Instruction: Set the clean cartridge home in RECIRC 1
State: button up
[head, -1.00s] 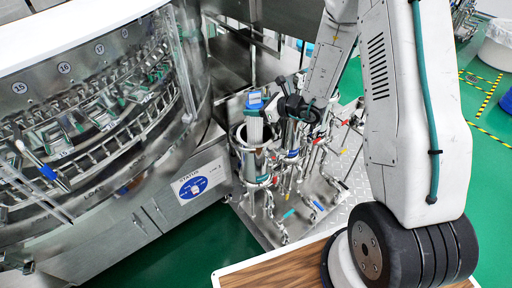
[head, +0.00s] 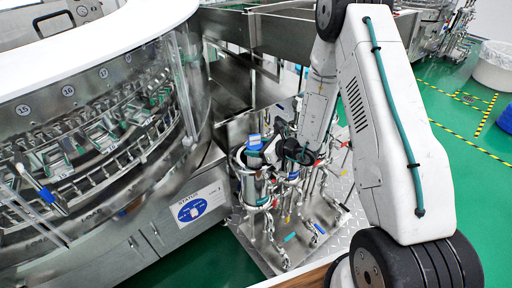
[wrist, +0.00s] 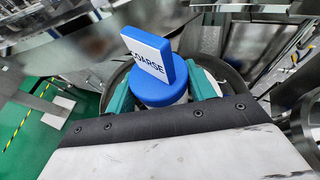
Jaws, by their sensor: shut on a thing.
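The cartridge (head: 254,143) has a blue cap and sits upright at the mouth of the front steel housing (head: 256,188). Only its cap shows above the rim; the body is hidden inside. My gripper (head: 262,153) is shut on the cartridge just below the cap, with a green finger on each side in the wrist view. I cannot read a RECIRC 1 label, nor tell whether the cartridge is fully seated.
A second housing with a blue band (head: 292,176) stands close behind to the right, among pipes and coloured valve handles. The curved washer (head: 100,140) is at left. A wooden-topped surface (head: 305,277) lies at the front.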

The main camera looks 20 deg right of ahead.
jog(key=shift+f, duration=0.45)
jog(key=o, duration=1.5)
